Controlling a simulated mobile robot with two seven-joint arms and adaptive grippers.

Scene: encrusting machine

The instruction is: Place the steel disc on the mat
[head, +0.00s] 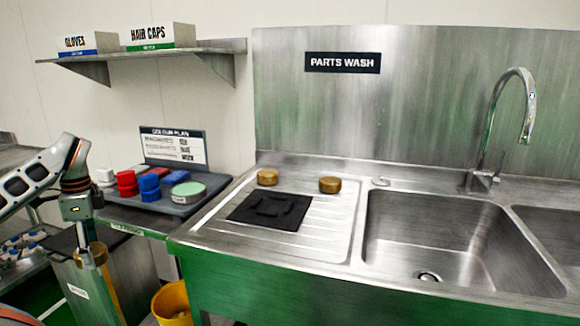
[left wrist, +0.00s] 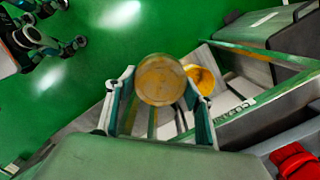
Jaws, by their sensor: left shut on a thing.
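My left gripper (head: 92,256) is shut on a round brass-coloured piece (left wrist: 160,80). It hangs low at the left, in front of the grey cabinet and well left of the sink counter. In the left wrist view the piece sits between the two fingertips, its flat round face toward the camera. I see no plainly steel-coloured disc. The black mat (head: 240,213) lies on the ribbed drainboard left of the basin, with several dark flat shapes on it. My right gripper is not in view.
Two brass-coloured cylinders (head: 267,177) (head: 330,185) stand behind the mat. A grey tray (head: 215,187) holds red, blue and white pieces and a green-topped round tin (head: 188,191). A yellow bucket (head: 172,306) stands below. A tap (head: 527,95) rises behind the basin (head: 450,245).

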